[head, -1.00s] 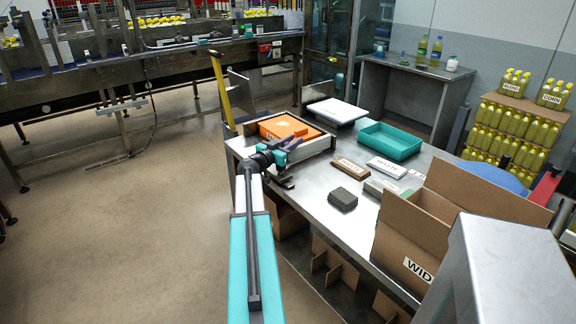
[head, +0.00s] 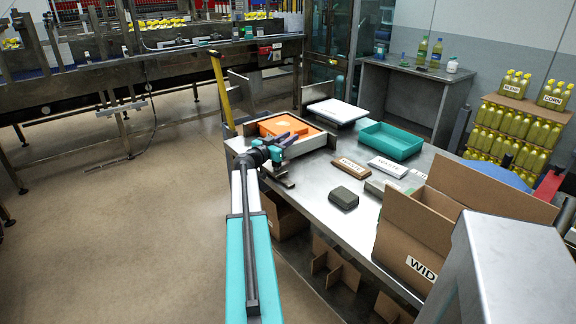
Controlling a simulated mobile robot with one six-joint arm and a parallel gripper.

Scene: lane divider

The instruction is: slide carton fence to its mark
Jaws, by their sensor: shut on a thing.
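My gripper (head: 285,143), dark with teal parts, is low at the front of this frame, overlapping the carton's near side in the picture. It is shut on what seems to be the carton fence. The fence is mostly hidden by my gripper and wrist, so its shape and its mark cannot be made out.
An open cardboard box (head: 411,233) stands at the near right. A yellow post (head: 221,90) rises behind the table's left corner.

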